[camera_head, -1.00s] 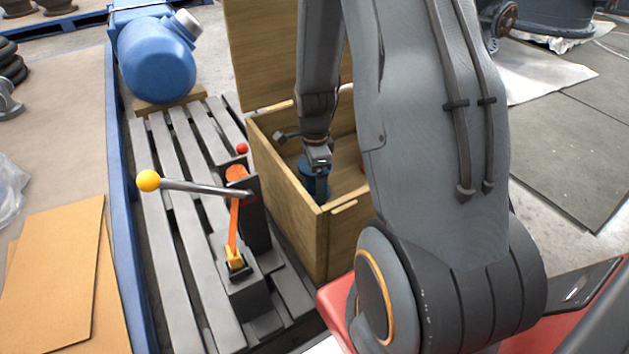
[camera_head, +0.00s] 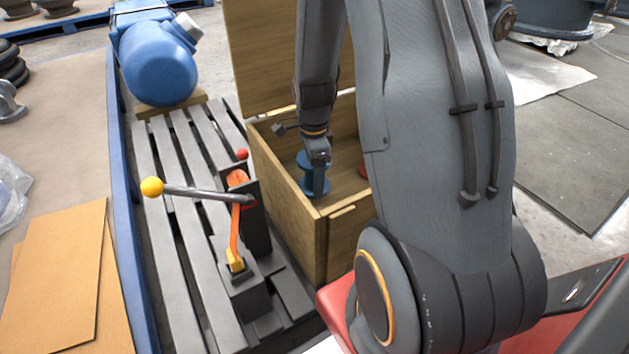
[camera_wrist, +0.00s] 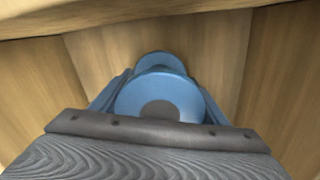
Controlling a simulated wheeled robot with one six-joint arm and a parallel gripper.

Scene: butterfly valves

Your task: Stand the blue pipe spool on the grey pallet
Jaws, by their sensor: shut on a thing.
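The blue pipe spool (camera_head: 309,186) is inside the wooden box, upright or nearly so, with its flanges showing in the head view. The spool also shows in the wrist view (camera_wrist: 161,94), between the fingers. My gripper (camera_head: 318,178) reaches down into the box and is shut on the spool. Whether the spool touches the box floor cannot be told. The grey slatted pallet (camera_head: 176,235) lies to the left of the box and also runs beneath it.
The open wooden box (camera_head: 288,205) has its lid (camera_head: 262,60) raised behind. A lever with a yellow knob (camera_head: 152,187) and a red-knobbed block (camera_head: 242,154) stand on the pallet. A blue motor (camera_head: 160,75) sits at the far end. The left slats are bare. A red thing (camera_head: 364,171) is partly hidden in the box.

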